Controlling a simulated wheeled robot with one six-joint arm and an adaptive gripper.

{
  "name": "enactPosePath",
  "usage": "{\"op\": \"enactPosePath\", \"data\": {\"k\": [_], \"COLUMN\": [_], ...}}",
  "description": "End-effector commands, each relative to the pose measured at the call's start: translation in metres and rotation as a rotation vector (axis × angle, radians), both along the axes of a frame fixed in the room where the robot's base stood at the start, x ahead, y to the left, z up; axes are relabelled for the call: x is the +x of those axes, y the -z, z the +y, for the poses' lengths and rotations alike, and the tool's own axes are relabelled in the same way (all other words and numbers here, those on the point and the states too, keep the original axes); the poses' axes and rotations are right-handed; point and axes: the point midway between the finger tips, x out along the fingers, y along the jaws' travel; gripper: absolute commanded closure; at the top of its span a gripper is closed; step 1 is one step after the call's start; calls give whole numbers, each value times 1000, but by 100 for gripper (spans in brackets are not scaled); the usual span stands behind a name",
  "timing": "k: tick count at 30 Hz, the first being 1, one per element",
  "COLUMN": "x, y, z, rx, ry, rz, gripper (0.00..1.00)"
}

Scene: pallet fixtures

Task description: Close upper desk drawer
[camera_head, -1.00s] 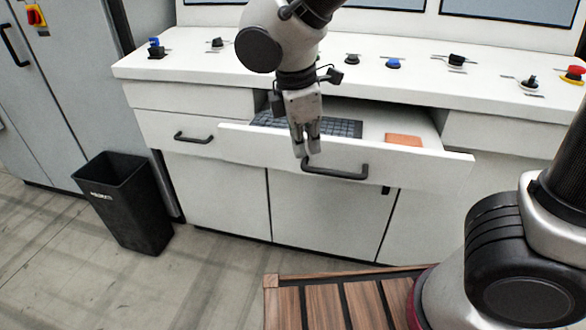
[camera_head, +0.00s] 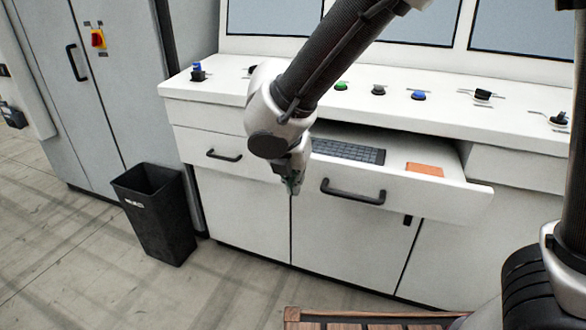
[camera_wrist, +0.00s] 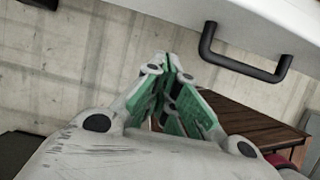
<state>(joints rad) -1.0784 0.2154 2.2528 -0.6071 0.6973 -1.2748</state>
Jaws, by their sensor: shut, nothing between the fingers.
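The upper desk drawer (camera_head: 440,198) is white and stands pulled open in the head view. A keyboard (camera_head: 348,151) and an orange item (camera_head: 425,170) show inside it. Its black bar handle (camera_head: 352,192) is on the front face. In the wrist view the handle (camera_wrist: 243,62) is at the upper right. My gripper (camera_head: 294,186) is shut and empty, at the left end of the drawer front and left of the handle. In the wrist view its green-lined fingers (camera_wrist: 170,62) are together, apart from the handle. Contact with the drawer front cannot be told.
A shut drawer with a black handle (camera_head: 224,155) is left of the open one. A black bin (camera_head: 155,215) stands on the floor at left, beside a grey cabinet (camera_head: 95,125). Knobs and buttons line the desk top (camera_head: 300,95). A wooden slatted surface (camera_head: 360,318) is at the bottom.

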Motion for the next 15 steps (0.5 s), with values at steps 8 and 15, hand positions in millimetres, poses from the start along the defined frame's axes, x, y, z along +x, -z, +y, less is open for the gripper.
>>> {"op": "enactPosePath", "data": {"k": [8, 15], "x": [30, 49], "y": [32, 31], "z": [-10, -16], "rx": [2, 2], "ry": [6, 1], "rz": [1, 0], "gripper": [100, 100]}}
